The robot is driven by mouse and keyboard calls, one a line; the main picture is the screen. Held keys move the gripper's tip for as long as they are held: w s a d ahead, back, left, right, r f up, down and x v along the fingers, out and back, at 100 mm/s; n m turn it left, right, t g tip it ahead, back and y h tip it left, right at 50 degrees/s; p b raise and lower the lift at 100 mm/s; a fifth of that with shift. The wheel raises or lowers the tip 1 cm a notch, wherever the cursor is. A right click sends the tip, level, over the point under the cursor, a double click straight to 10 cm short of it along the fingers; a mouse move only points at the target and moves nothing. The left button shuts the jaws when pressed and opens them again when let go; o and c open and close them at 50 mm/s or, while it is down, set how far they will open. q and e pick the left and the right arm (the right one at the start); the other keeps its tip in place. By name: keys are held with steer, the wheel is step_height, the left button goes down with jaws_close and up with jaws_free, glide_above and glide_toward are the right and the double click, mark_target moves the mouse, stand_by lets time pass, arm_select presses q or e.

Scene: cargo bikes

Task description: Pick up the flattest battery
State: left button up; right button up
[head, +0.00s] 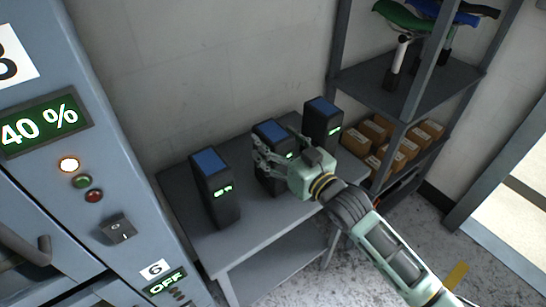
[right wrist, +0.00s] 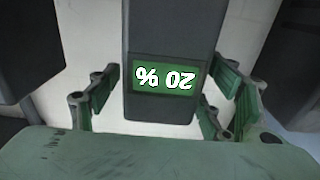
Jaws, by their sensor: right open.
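Three dark batteries with blue tops stand upright on a grey table: the left battery (head: 215,187), the middle battery (head: 267,131) and the right battery (head: 322,122). My right gripper (head: 274,150) is in front of the middle battery and hides part of it. In the right wrist view its fingers (right wrist: 165,88) are open, one on each side of the middle battery (right wrist: 172,40), whose green display reads 20 %, upside down. The displays of the left and right batteries are too small to read in the head view. My left gripper is not in view.
A blue-grey cabinet (head: 75,115) stands at the left with a 40 % display and an OFF display. A shelf rack (head: 400,95) at the right holds bike saddles and several cardboard boxes (head: 392,150). The front of the table (head: 250,230) is clear.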

steer(key=shift+x, duration=0.8)
steer(key=shift+s, duration=0.1)
steer(key=shift+c, duration=0.3)
jaws_close()
steer(key=shift+r, duration=0.3)
